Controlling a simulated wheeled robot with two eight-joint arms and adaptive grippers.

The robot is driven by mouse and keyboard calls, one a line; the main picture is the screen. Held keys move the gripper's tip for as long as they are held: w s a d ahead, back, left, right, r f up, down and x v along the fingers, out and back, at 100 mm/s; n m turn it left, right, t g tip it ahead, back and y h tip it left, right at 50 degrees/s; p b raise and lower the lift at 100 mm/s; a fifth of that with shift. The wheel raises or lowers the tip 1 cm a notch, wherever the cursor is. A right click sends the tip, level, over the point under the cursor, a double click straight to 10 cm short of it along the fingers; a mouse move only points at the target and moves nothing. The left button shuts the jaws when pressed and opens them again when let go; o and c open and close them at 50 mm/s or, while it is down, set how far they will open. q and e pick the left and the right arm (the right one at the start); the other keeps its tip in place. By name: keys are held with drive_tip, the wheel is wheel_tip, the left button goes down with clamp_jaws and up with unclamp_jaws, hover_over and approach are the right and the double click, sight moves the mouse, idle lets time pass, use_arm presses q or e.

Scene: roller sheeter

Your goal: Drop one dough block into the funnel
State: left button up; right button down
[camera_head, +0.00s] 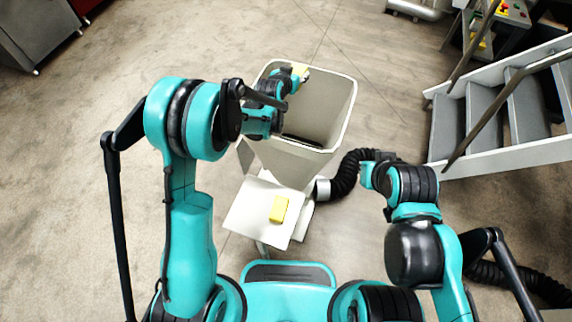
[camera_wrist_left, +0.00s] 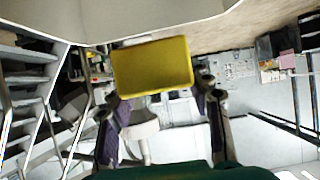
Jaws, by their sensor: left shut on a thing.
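A yellow dough block (camera_head: 302,70) is held by my left gripper (camera_head: 297,74), over the far part of the large pale funnel (camera_head: 323,167) in the head view. In the left wrist view the same block (camera_wrist_left: 152,66) sits between the two fingertips of the left gripper (camera_wrist_left: 158,88). A pale wall, which looks like the funnel (camera_wrist_left: 75,18), runs across the top there. A second dough block (camera_head: 279,208) lies on the white tray (camera_head: 248,215) in front of the funnel. My right arm is bent to the right of the funnel; its fingers (camera_head: 370,172) are not clear.
A black corrugated hose (camera_head: 346,178) curves beside the funnel's lower right. Grey metal steps with railings (camera_head: 500,112) stand at the right. The floor (camera_head: 90,110) at the left is clear. A dark cabinet (camera_head: 35,28) stands at the far left.

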use_arm(q)
wheel_tip(320, 180, down, 5)
drive_tip(key=shift+f+b, duration=0.1)
drive_tip(key=shift+b, duration=1.15)
drive_tip(key=o, duration=1.4)
drive_tip(key=v, duration=1.2)
